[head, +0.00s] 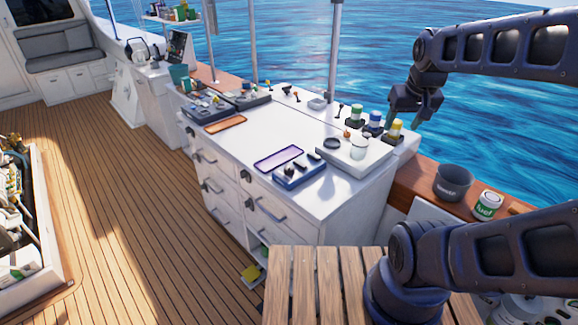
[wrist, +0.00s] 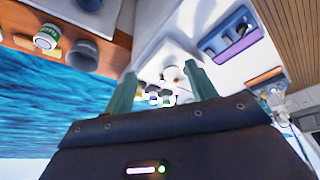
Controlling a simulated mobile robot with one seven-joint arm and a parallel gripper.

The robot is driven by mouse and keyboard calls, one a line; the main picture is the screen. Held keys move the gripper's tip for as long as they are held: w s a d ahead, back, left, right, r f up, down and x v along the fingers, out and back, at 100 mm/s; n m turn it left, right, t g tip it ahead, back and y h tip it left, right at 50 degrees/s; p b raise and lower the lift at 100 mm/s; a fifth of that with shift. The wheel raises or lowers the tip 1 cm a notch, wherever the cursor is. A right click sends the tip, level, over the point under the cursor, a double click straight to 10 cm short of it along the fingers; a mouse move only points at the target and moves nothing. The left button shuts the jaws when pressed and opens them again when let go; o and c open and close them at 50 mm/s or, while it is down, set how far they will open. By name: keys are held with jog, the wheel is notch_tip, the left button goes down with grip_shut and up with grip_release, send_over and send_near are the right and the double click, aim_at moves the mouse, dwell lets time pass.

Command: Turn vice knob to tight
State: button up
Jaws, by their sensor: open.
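I cannot pick out a vice or its knob for certain in either view. My gripper (head: 405,118) is raised at the upper right of the head view, over the water side of the white workbench (head: 245,148). Its two green fingers are apart with nothing between them. In the wrist view my gripper (wrist: 160,72) points toward the bench top from above, and small items on the bench show beyond the fingertips, clear of them. The open engine hatch (head: 18,210) is at the left edge of the head view, partly cut off.
On the bench are a blue tool tray (head: 299,171), a purple-rimmed tray (head: 278,159), an orange tray (head: 226,123) and several capped jars. The deck (head: 130,200) left of the bench is clear.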

jog(key=w+a+f+n+g, duration=0.1)
jog(key=w+a+f+n, duration=0.1)
jog(key=w+a, duration=0.4)
jog(key=n+g, duration=0.3)
jog(key=n, duration=0.3)
send_over(289, 165)
notch_tip(289, 165, down, 15)
notch_tip(289, 165, down, 10)
jog(key=shift+f, duration=0.15)
jog(key=shift+c, duration=0.3)
jog(key=c, duration=0.9)
